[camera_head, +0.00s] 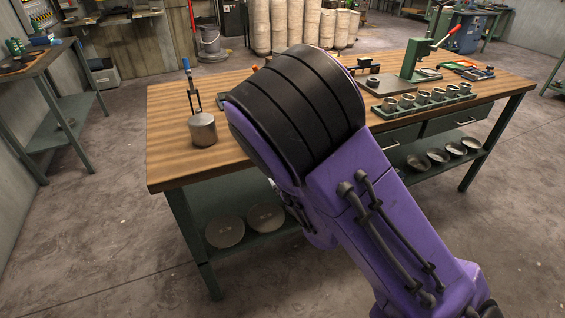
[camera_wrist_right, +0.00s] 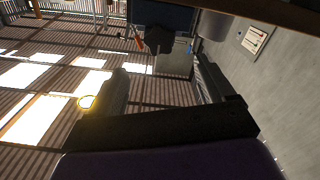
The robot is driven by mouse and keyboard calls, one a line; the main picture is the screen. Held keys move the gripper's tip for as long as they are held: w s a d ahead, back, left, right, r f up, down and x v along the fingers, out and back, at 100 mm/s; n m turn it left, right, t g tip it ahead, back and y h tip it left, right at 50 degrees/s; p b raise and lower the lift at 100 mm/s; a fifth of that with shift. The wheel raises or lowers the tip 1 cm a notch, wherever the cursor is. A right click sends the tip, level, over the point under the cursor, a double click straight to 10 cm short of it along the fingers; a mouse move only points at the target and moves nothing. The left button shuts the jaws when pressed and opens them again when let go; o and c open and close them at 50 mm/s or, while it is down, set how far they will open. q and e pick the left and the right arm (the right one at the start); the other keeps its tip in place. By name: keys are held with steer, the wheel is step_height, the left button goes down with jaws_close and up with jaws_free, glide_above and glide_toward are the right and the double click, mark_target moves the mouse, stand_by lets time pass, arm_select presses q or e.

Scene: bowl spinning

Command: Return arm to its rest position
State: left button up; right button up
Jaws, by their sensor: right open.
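My right arm, purple with a black ribbed section, rises across the middle of the head view in front of the workbench (camera_head: 170,170). Its gripper does not show in the head view. In the right wrist view my right gripper (camera_wrist_right: 161,66) is open, with a dark finger on each side and nothing held between them. The view past the fingers is tilted and dark, with bright light patches on the left. My left arm and gripper are not in view.
A metal cylinder (camera_head: 203,130) stands at the bench's left, with a blue-handled tool (camera_head: 190,83) by it. A green press (camera_head: 412,62) and a rack of metal cups (camera_head: 422,99) stand right. The floor at front left is clear.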

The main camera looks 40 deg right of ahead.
steer(key=s+a+f+m+g, duration=0.1)
steer(key=s+f+m+g, duration=0.25)
steer(key=f, duration=0.55)
steer(key=s+f+m+g, duration=0.2)
steer(key=s+f+g, duration=0.2)
steer(key=f, duration=0.5)
steer(key=s+a+f+m+g, duration=0.1)
steer(key=s+f+g, duration=0.2)
steer(key=s+f, duration=0.4)
steer(key=s+a+f+m+g+y, duration=0.1)
steer(key=s+a+f+g, duration=0.1)
steer(key=s+f, duration=0.6)
steer(key=s+g, duration=0.1)
steer(key=s, duration=0.3)
steer(key=shift+s+g, duration=0.15)
steer(key=shift+g, duration=0.2)
